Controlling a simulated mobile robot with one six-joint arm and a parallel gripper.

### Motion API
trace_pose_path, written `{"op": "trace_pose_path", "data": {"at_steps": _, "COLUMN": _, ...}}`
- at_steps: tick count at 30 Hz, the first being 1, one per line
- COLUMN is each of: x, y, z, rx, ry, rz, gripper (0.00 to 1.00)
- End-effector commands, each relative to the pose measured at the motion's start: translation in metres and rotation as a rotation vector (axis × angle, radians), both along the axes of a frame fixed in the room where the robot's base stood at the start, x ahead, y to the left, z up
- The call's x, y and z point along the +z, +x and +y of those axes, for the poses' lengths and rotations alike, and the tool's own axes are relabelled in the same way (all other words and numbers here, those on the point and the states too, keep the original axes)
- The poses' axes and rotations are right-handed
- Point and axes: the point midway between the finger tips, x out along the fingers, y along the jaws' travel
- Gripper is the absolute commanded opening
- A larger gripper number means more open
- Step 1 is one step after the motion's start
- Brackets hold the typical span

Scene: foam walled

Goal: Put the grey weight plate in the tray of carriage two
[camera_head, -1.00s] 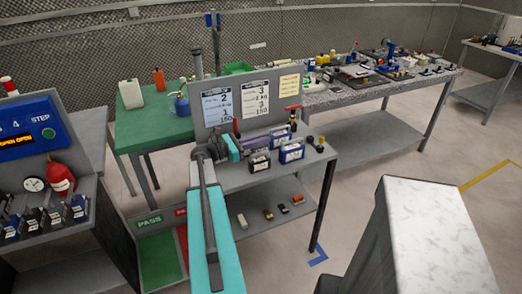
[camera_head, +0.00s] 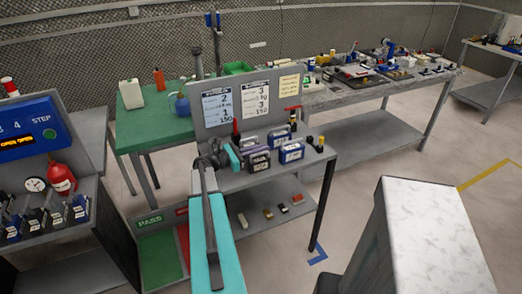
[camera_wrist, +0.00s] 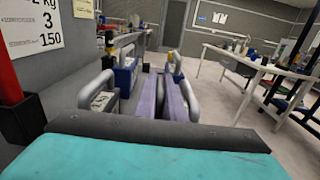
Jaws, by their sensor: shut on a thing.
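My gripper (camera_head: 232,156) is at the grey bench (camera_head: 320,159), in front of its upright board. In the wrist view its two lavender fingers (camera_wrist: 163,98) point away, close together. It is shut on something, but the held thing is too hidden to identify. Dark and blue boxes with pale handles stand on the bench: one in front (camera_head: 258,161), one to its right (camera_head: 291,152). In the wrist view pale handles rise on both sides of the fingers. I cannot pick out the grey weight plate, or tell which item is carriage two or its tray.
The grey board (camera_head: 215,132) carries printed sheets (camera_head: 218,104) and rises behind the boxes. A red-topped tool (camera_head: 293,115) stands at the bench's right. Several small pieces lie on the lower shelf (camera_head: 255,222). A white-topped block (camera_head: 430,225) stands in front at right. Floor is open beyond it.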

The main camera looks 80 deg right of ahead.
Motion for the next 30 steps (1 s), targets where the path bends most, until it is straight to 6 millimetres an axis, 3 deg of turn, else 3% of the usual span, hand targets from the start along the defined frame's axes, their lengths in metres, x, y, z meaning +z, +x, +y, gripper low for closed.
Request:
{"op": "trace_pose_path", "data": {"at_steps": 16, "x": -0.0061, "y": -0.0002, "z": -0.0002, "rx": 0.0, "ry": -0.003, "rz": 0.001, "gripper": 0.0}}
{"op": "trace_pose_path", "data": {"at_steps": 17, "x": -0.007, "y": -0.0003, "z": -0.0001, "rx": 0.0, "ry": -0.001, "rz": 0.0, "gripper": 0.13}}
{"op": "trace_pose_path", "data": {"at_steps": 18, "x": -0.0068, "y": -0.0004, "z": 0.0, "rx": 0.0, "ry": -0.001, "rz": 0.0, "gripper": 0.17}}
{"op": "trace_pose_path", "data": {"at_steps": 30, "x": -0.0033, "y": -0.0006, "z": 0.0, "rx": -0.001, "ry": -0.001, "rz": 0.0, "gripper": 0.17}}
